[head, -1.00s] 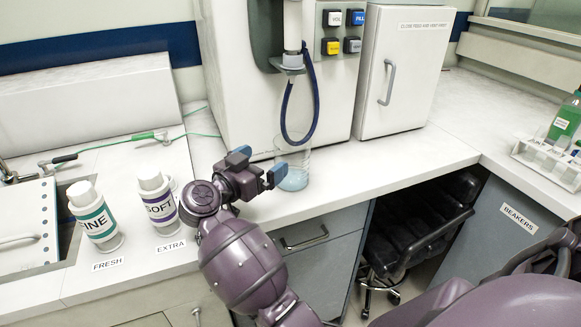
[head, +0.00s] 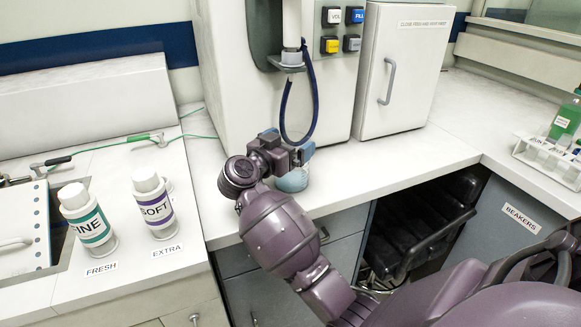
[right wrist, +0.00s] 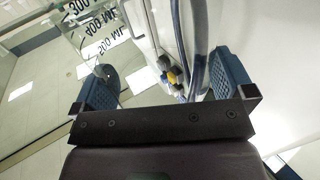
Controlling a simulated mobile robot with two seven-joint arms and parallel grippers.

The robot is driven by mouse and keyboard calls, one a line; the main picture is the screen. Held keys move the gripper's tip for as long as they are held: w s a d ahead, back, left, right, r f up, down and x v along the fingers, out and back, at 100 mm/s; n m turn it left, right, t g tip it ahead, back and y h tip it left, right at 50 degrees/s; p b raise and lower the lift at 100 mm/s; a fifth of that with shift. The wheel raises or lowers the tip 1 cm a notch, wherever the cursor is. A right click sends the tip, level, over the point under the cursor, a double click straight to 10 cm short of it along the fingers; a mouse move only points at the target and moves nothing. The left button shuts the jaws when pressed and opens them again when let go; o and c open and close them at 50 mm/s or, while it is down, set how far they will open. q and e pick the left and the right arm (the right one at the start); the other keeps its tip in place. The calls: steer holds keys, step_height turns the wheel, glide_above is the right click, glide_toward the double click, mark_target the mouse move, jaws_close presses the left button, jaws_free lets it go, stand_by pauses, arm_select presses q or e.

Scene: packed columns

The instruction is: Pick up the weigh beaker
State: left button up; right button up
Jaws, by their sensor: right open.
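The weigh beaker (head: 293,182) is a clear glass with pale blue liquid, standing on the white counter below the dispenser nozzle. My right gripper (head: 288,145) is open right at it and hides much of its upper part. In the right wrist view, the beaker's glass with black ML markings (right wrist: 97,35) shows at the upper left, near the left blue finger. The open jaws (right wrist: 168,86) show on both sides there. I cannot tell whether the glass is fully between the fingers or touching one. My left gripper is not in view.
A dispenser nozzle (head: 291,58) and blue hose (head: 314,105) hang above the beaker. Two labelled bottles, FINE (head: 88,222) and SOFT (head: 154,205), stand to the left. A white cabinet (head: 405,75) and test-tube rack (head: 548,160) are to the right. The counter between is clear.

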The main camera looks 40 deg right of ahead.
steer(key=shift+r, duration=0.1)
steer(key=c, duration=1.1)
